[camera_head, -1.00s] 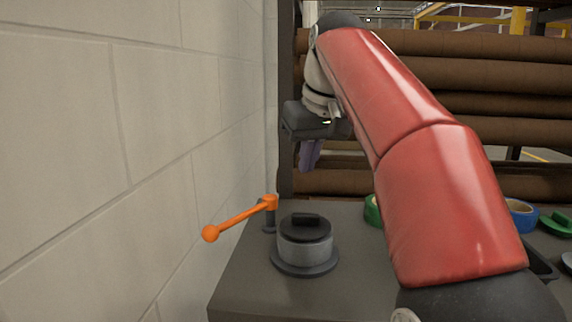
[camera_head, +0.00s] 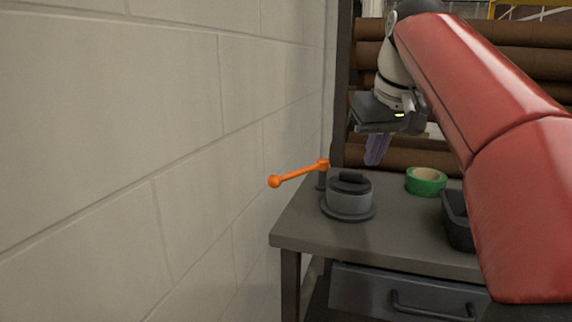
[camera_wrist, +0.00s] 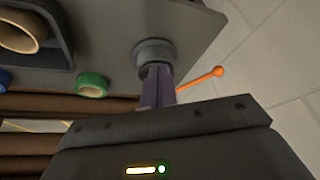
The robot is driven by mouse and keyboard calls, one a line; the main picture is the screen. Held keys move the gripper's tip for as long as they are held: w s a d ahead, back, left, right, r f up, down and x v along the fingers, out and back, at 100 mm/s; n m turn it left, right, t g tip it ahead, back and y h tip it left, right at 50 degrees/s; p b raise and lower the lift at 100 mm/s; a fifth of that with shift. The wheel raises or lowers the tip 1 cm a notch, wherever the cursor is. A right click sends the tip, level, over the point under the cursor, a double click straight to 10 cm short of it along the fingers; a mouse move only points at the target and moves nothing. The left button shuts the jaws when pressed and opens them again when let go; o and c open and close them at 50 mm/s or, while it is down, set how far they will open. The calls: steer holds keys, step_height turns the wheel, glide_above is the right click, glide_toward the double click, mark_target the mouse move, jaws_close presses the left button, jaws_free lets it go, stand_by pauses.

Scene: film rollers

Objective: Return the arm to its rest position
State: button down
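My gripper (camera_head: 374,158) hangs from the raised red arm, above and behind the table's far edge in the head view. Its purple fingers point down. In the wrist view the fingers (camera_wrist: 158,80) lie side by side with no clear gap, and nothing shows between them. They overlap the grey lidded pot in that view, but the head view shows the gripper well apart from it.
The grey table (camera_head: 315,232) holds the grey lidded pot (camera_head: 349,198), an orange-handled lever (camera_head: 298,175), green tape (camera_head: 426,181) and a black tray (camera_head: 457,222). A block wall (camera_head: 160,150) stands at left; brown rolls (camera_head: 530,62) lie behind. Blue tape (camera_wrist: 5,79) shows in the wrist view.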

steer(key=s+f+m, duration=0.1)
steer(key=s+f, duration=0.9)
steer(key=f, duration=0.3)
steer(key=s+f+m+t, duration=0.1)
steer(key=s+f, duration=1)
steer(key=f, duration=0.3)
steer(key=shift+f+h, duration=0.2)
steer(key=shift+h, duration=0.2)
steer(key=shift+d, duration=0.1)
